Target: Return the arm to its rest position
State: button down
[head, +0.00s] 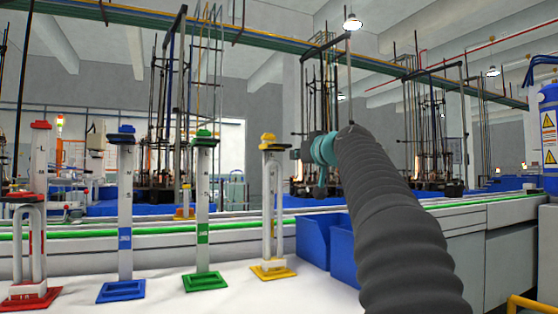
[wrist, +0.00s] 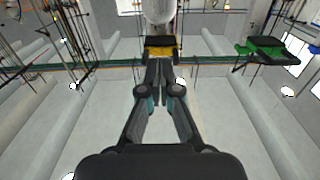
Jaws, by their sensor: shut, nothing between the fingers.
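My arm (head: 392,225) rises at the right of the head view, covered in a grey ribbed sleeve. My gripper (wrist: 160,66) is shut and empty in the wrist view, its dark fingertips together. In the head view its teal and dark parts show beside the top of the yellow stand, and the fingertips are hard to make out. The yellow-topped stand (head: 269,210) is upright on the white table. Its yellow and black top (wrist: 160,49) shows just beyond the fingertips in the wrist view; I cannot tell whether they touch.
Red (head: 30,250), blue (head: 125,220) and green (head: 203,215) stands are upright to the left on the white table (head: 200,304). Blue bins (head: 313,241) stand right of the yellow stand. A conveyor line and machines (head: 320,100) are behind. A blue cylinder (head: 549,130) is far right.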

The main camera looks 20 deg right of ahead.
jog(key=shift+s, duration=0.75)
jog(key=s+a+f+g+p, duration=0.1)
jog(key=s+a+f+g, duration=0.1)
jog(key=s+a+f, duration=0.45)
jog(key=s+a+f+g+y, duration=0.1)
jog(key=s+a+f+g, duration=0.25)
jog(key=f, duration=0.55)
jog(key=s+a+f+g+p, duration=0.1)
jog(key=s+a+f+g, duration=0.1)
jog(key=s+a+f, duration=0.35)
jog(key=s+a+f+g, duration=0.2)
jog(key=s+f, duration=0.7)
jog(key=f, duration=0.4)
jog(key=s+a+f+g+h+p, duration=0.1)
jog(key=s+f+g, duration=0.2)
jog(key=s+f, duration=0.7)
notch_tip(320, 180, down, 4)
jog(key=shift+a+r+h+p, duration=0.25)
jog(key=shift+a+h+p, duration=0.05)
jog(key=shift+a, duration=0.05)
